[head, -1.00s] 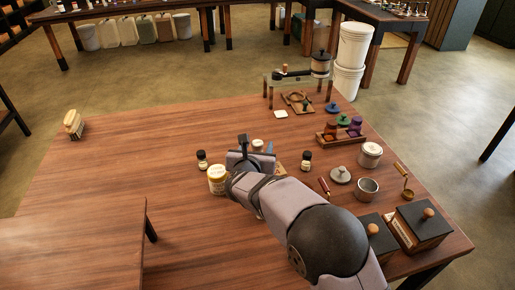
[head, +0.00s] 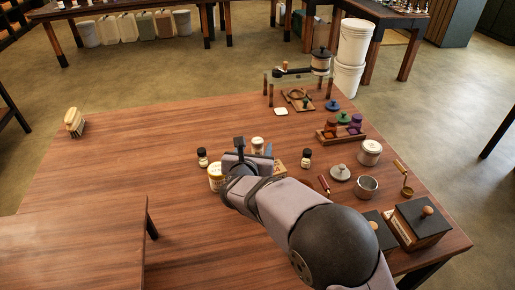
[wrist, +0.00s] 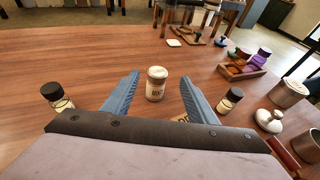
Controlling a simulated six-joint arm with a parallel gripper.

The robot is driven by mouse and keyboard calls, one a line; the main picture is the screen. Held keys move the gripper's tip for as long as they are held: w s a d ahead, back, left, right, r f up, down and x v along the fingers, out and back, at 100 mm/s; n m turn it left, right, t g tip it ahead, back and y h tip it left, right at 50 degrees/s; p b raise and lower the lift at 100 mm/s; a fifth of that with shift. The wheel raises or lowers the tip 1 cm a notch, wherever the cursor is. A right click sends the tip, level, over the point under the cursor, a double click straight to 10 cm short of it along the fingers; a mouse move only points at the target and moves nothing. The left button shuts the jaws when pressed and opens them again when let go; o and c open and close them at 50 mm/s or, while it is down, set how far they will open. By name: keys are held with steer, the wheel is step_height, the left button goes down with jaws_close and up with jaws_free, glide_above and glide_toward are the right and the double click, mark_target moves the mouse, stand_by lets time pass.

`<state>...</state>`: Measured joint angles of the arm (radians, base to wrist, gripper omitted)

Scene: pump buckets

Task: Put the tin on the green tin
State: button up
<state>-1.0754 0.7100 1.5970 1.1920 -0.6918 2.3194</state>
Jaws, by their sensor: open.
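In the head view the tin (head: 258,144) shows just past my gripper (head: 254,151), which is open and empty. A larger white and yellow tin (head: 216,177) stands left of my gripper in the head view, partly hidden by it. I cannot make out a clearly green tin.
Dark-capped bottles stand left (head: 202,157) and right (head: 306,158) of my gripper. The table's left side is mostly clear, with a brush (head: 74,122).

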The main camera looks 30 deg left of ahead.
mark_target(257, 140)
steer(key=shift+p+x, duration=1.2)
steer(key=shift+x, duration=2.35)
steer(key=shift+s+a+f, duration=0.15)
steer(key=shift+c, duration=0.7)
steer(key=c, duration=1.1)
step_height(257, 140, up, 10)
steer(key=shift+r, duration=0.1)
